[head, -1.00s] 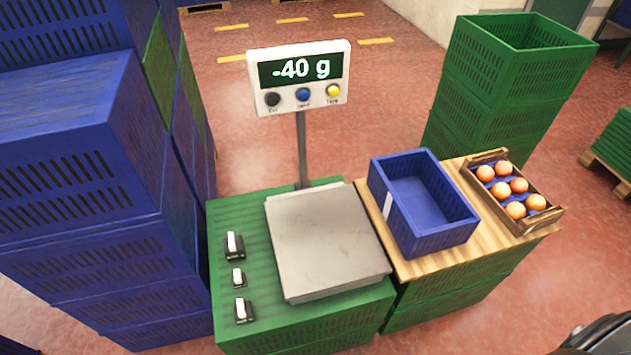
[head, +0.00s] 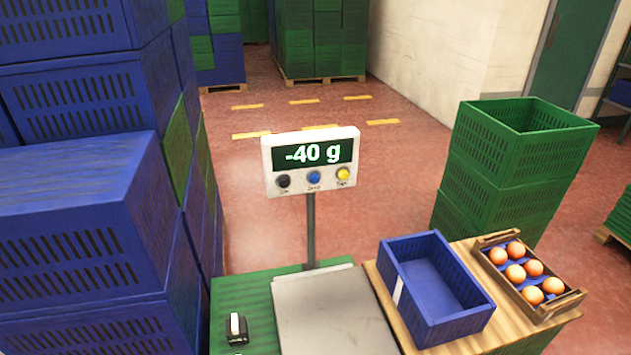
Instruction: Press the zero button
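The scale's display head (head: 310,161) stands on a grey post behind the weighing plate and reads "-40 g". Under the screen are three round buttons: a black button (head: 283,181) at left, a blue button (head: 314,177) in the middle and a yellow button (head: 343,174) at right. Small labels sit below them, too blurred to read surely. The scale's plate (head: 335,315) is bare in the visible part. Neither of my grippers shows in the head view.
An empty blue crate (head: 391,268) and a wooden box (head: 545,312) of several oranges stand on a wooden board right of the scale. Blue crates (head: 75,240) are stacked high at left, green crates (head: 478,200) at right. Open red floor lies behind.

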